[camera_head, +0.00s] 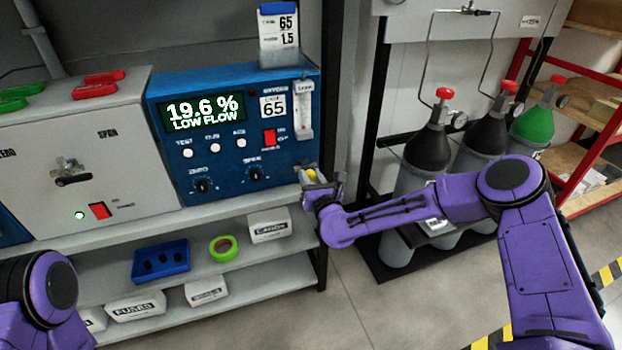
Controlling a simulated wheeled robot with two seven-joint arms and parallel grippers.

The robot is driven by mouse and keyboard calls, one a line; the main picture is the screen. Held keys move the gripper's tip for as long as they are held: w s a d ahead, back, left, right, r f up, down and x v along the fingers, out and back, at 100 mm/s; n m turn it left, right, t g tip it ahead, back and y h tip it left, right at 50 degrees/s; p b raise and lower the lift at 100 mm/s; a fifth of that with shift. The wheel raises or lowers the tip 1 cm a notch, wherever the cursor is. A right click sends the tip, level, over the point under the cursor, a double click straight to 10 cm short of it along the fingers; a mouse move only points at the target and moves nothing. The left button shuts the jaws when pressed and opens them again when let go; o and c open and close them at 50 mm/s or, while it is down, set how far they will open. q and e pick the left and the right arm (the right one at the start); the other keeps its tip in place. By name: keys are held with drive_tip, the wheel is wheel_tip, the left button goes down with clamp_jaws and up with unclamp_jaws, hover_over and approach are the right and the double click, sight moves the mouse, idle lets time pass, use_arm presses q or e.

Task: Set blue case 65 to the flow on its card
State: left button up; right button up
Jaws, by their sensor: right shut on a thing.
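The blue case 65 (222,165) stands on the bench, its green display (204,110) reading "19.6 %" and "LOW FLOW". Its card (278,33) stands on top and shows 65 and 1.5. A clear flow tube (304,112) is on the right of the case's front; its level is too small to read.
A grey cabinet (85,160) with a lever stands left of the case. Shelves below hold a blue tray (160,262), a green tape roll (223,248) and white boxes. Gas cylinders (425,155) stand in a rack at the right, behind my right arm. Open floor lies in front.

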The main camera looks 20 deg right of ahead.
drive_tip(key=n+b, duration=0.2)
drive_tip(key=n, duration=0.1)
drive_tip(key=shift+f+n, duration=0.15)
drive_tip(key=shift+n, duration=0.15)
drive_tip(key=n+b, duration=0.1)
drive_tip(key=n, duration=0.3)
drive_tip(key=shift+d+n+b, duration=0.1)
drive_tip(key=shift+n+b, duration=0.2)
drive_tip(key=n, duration=0.4)
drive_tip(key=shift+n+b, duration=0.3)
drive_tip(key=shift+b, duration=0.1)
drive_tip(key=n, duration=0.5)
drive_tip(key=shift+r, duration=0.2)
drive_tip(key=n, duration=1.6)
drive_tip(key=shift+r+n, duration=0.1)
drive_tip(key=shift+n, duration=0.3)
drive_tip(key=shift+n+b, duration=0.35)
drive_tip(key=shift+n, duration=1.85)
